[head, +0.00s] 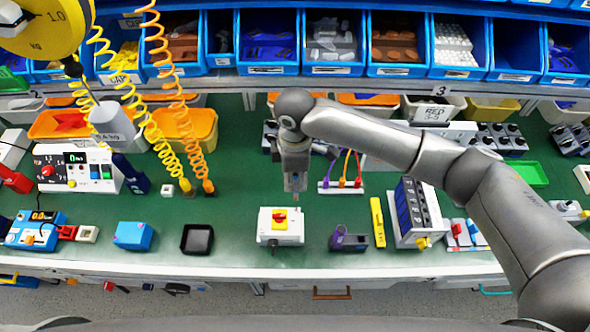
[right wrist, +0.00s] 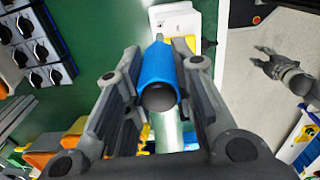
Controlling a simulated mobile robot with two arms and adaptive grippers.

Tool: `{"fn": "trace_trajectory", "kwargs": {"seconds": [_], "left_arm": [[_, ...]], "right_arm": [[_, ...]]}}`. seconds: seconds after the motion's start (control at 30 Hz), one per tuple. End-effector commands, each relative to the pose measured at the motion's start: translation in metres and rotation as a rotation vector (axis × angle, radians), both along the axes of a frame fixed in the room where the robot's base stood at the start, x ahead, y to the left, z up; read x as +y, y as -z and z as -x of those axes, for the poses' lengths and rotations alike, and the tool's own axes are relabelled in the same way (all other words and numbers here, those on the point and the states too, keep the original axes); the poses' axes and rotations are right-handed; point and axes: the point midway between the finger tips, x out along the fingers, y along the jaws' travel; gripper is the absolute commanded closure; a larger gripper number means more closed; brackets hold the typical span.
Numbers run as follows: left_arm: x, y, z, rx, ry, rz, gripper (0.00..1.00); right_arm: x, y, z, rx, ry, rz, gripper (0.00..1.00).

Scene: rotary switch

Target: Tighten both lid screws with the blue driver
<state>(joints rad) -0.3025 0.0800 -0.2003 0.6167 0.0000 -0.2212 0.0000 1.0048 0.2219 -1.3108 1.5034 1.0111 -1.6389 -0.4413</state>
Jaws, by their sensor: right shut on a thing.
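My right gripper (head: 294,186) hangs above the bench, just behind the white switch box (head: 270,236). In the right wrist view it is shut on the blue driver (right wrist: 157,72), held between its two fingers (right wrist: 158,85). The box has a red knob on a yellow plate (head: 280,219) on its lid. In the right wrist view the white box (right wrist: 172,14) lies beyond the driver.
A black tray (head: 197,239) and a blue box (head: 133,236) stand left of the switch box. A purple-and-dark holder (head: 348,241), a yellow bar (head: 377,222) and a rack (head: 414,212) stand right. Coiled hoses (head: 180,100) hang at left.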

Motion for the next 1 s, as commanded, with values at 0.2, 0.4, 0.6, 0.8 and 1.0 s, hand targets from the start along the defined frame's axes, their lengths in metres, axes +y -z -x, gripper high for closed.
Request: {"fn": "trace_trajectory", "kwargs": {"seconds": [0.2, 0.4, 0.6, 0.8, 1.0], "left_arm": [[-0.001, 0.000, -0.010, -0.016, 0.000, 0.002, 0.60], [-0.001, 0.001, -0.010, -0.015, 0.000, 0.002, 0.60], [-0.001, 0.009, -0.007, -0.011, 0.000, 0.002, 0.60], [-0.001, 0.019, -0.004, -0.006, 0.000, 0.001, 0.60], [-0.001, 0.023, -0.003, -0.005, 0.000, 0.001, 0.60]], "right_arm": [[0.000, 0.001, 0.000, 0.000, -0.004, -0.001, 1.00], [-0.001, 0.003, 0.000, -0.001, -0.007, 0.001, 1.00], [-0.001, 0.019, 0.001, 0.000, -0.006, 0.001, 1.00], [-0.001, 0.041, 0.001, 0.000, -0.005, 0.001, 1.00], [-0.001, 0.052, 0.000, -0.002, -0.042, 0.001, 1.00]]}}
